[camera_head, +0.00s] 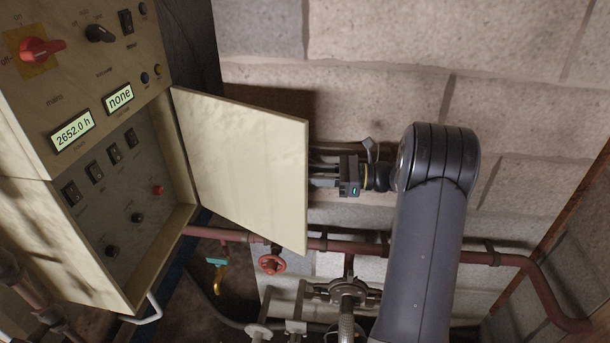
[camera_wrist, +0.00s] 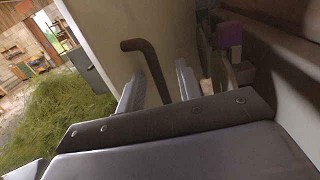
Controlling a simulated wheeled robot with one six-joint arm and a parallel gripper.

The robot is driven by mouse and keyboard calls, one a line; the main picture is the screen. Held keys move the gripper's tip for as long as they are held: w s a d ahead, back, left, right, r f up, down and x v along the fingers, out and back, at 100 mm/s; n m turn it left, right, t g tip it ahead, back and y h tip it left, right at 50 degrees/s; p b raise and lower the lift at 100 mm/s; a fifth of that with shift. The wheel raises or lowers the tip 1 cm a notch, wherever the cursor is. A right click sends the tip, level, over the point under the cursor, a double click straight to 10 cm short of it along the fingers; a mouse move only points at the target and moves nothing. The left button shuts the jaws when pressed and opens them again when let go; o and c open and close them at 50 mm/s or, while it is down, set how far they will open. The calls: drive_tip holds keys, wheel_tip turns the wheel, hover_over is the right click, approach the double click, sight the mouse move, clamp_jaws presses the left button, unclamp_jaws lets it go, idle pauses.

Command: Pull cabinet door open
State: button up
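The cream cabinet door (camera_head: 245,165) stands swung well out from the cabinet (camera_head: 105,120), showing the switches inside. My gripper (camera_head: 318,174) is at the door's free edge, on its far side in the head view; its fingertips are partly hidden by the door. In the wrist view the door face (camera_wrist: 150,25) fills the upper middle, with a dark brown bent handle (camera_wrist: 148,58) on it. The handle reaches down between my two grey fingers, nearer the left one. A gap shows between the handle and the right finger, so my gripper looks open around it.
A brick wall (camera_head: 400,60) stands behind my arm. Red pipes (camera_head: 400,246) with a red valve wheel (camera_head: 271,263) run below the door. A white bent handle (camera_head: 150,312) sticks out at the cabinet's lower edge.

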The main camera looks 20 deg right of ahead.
drive_tip(key=b+v, duration=0.1)
drive_tip(key=v, duration=0.6)
drive_tip(key=shift+d, duration=0.35)
drive_tip(key=shift+s, duration=0.1)
